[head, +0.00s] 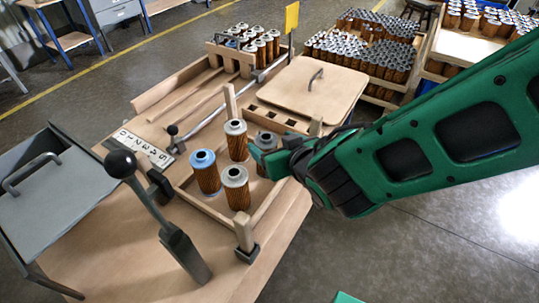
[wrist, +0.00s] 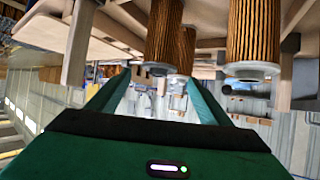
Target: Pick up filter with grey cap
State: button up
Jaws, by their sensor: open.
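Several pleated brown filters stand upright in a low wooden frame on the bench in the head view. One has a blue cap (head: 205,173). Light grey caps top the rear filter (head: 237,142) and the front filter (head: 236,188). A filter with a darker grey cap (head: 265,140) stands at the right, partly hidden by my gripper (head: 261,160). My gripper reaches in from the right, low beside this filter. In the wrist view, which looks upside down, my open gripper (wrist: 157,82) has filters (wrist: 163,30) ahead between its fingers and another filter (wrist: 252,32) to the right. Contact cannot be told.
Wooden frame posts (head: 243,233) rise around the filters. A black-knobbed lever (head: 150,190) stands at the left, near a grey lidded box (head: 45,185). A lidded wooden board (head: 310,88) and a filter rack (head: 245,48) lie behind. Open floor is at the lower right.

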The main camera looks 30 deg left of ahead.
aim_at(268, 138)
jog(key=shift+x, duration=2.95)
jog(key=shift+w+d+r, duration=0.1)
jog(key=shift+w, duration=0.05)
jog(key=c, duration=1.5)
